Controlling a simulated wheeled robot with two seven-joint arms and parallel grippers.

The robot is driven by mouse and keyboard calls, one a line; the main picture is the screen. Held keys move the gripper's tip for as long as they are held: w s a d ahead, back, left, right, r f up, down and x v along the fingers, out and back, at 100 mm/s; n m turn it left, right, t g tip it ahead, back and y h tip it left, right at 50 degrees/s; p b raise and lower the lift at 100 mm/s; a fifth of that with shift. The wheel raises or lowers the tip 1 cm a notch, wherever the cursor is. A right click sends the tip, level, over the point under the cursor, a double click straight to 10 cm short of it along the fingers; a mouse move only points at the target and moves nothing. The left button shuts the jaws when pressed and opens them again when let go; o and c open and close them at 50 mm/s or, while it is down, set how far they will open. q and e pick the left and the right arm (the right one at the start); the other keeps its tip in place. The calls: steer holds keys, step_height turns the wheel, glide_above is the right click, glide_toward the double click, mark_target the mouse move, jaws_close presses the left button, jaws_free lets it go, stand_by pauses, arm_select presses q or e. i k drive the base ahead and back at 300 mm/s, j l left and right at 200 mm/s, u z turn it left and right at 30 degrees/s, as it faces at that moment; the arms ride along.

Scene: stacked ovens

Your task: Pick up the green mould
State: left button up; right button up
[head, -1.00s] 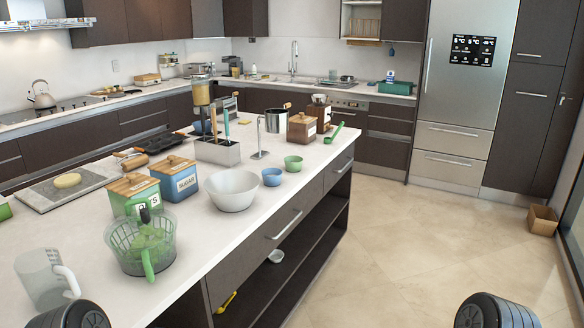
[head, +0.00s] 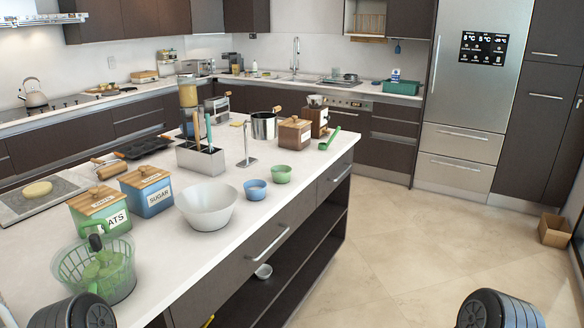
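A small green cup-shaped mould (head: 281,174) stands upright on the white island worktop, near its front edge. Only dark rounded parts of my own arms show at the bottom left and bottom right. Neither of my grippers is in view, so what they hold cannot be seen.
A white bowl (head: 208,207) stands left of the cups. A grey utensil holder (head: 201,159), a paper-towel-like metal stand (head: 245,148) and a wooden-lidded brown canister (head: 294,133) stand behind.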

mark_target(281, 175)
steer(key=i+l+u, duration=0.1)
steer(key=i+l, duration=1.85)
